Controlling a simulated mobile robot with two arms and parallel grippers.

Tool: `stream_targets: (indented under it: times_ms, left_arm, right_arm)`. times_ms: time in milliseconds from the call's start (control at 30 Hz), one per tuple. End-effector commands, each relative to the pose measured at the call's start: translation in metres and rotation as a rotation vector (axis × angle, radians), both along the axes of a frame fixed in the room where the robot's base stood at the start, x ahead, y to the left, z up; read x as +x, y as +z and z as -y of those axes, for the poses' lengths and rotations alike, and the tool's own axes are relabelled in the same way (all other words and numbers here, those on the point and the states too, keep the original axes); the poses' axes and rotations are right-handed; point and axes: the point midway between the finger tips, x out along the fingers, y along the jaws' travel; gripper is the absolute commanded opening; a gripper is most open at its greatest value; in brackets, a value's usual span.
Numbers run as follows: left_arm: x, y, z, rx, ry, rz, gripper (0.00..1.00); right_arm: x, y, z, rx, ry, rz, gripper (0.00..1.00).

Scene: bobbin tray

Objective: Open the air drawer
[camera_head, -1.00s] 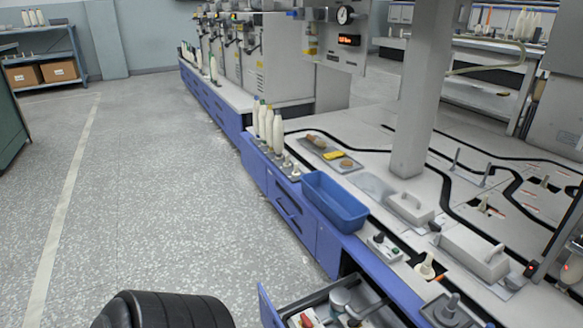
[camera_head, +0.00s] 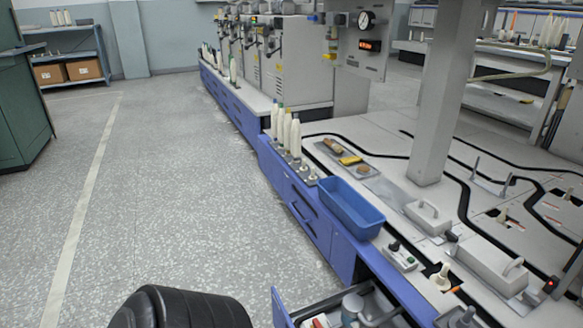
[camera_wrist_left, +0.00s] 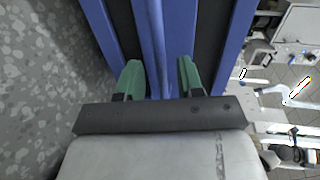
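A long blue cabinet runs down the middle of the head view, with closed blue drawer fronts and dark handles (camera_head: 303,220). Nearer, at the bottom edge, a drawer with a blue front (camera_head: 281,308) stands pulled out and holds several small items; it is cut off by the frame. Which one is the air drawer I cannot tell. In the left wrist view, the green fingers of my left gripper (camera_wrist_left: 160,79) are apart, on either side of a narrow blue bar (camera_wrist_left: 156,40). Contact with the bar is not clear. My right gripper is not in view.
A blue tub (camera_head: 350,207), white bobbins (camera_head: 287,130) and a tray with yellow and brown pieces (camera_head: 342,158) are on the worktop. A grey post (camera_head: 447,100) rises from it. The speckled floor (camera_head: 170,200) left of the cabinet is clear.

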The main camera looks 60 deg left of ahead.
Motion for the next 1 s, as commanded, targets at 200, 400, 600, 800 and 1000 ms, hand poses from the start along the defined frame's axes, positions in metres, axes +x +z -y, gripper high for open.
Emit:
stream_targets:
  times_ms: [200, 400, 600, 800, 1000]
  left_arm:
    - [-0.046, 0.011, -0.003, -0.002, 0.003, -0.005, 0.37]
    - [-0.072, 0.015, -0.006, 0.0, 0.002, -0.002, 0.37]
    - [-0.078, 0.016, -0.006, -0.001, 0.001, 0.0, 0.37]
    - [-0.078, 0.016, -0.006, -0.001, 0.001, 0.0, 0.37]
    - [-0.078, 0.015, -0.006, -0.001, 0.001, 0.0, 0.37]
  right_arm:
    - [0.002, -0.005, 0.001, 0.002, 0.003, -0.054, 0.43]
    - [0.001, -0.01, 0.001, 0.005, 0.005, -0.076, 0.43]
    - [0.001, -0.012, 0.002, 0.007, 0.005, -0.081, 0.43]
    - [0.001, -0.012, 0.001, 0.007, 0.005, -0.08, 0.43]
    - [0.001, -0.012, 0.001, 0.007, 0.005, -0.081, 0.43]
